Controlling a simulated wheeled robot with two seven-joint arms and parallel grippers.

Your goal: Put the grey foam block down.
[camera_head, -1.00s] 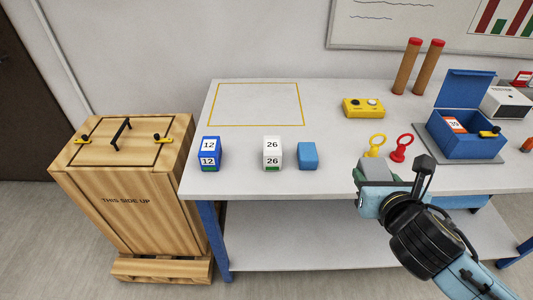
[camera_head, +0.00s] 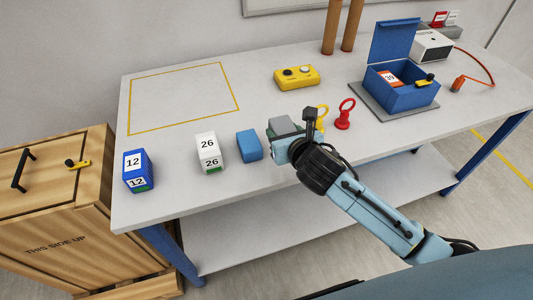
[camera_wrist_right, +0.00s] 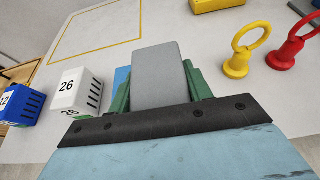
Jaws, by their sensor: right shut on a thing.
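The grey foam block (camera_head: 284,125) is held in my right gripper (camera_head: 281,131) over the front part of the white table. In the right wrist view the grey foam block (camera_wrist_right: 160,76) sits between the green fingers of my right gripper (camera_wrist_right: 160,88), which press on both its sides. Whether its underside touches the table cannot be told. The blue block (camera_head: 249,145) stands just left of the gripper, and part of it shows behind the fingers in the wrist view (camera_wrist_right: 121,76). My left gripper is not in view.
On the white table (camera_head: 190,110) are a yellow-outlined empty area (camera_head: 183,97), box 26 (camera_head: 209,152), box 12 (camera_head: 138,170), a yellow control box (camera_head: 297,77), yellow and red ring-handled pieces (camera_head: 344,115) and an open blue box (camera_head: 402,92). A wooden crate (camera_head: 50,215) stands left.

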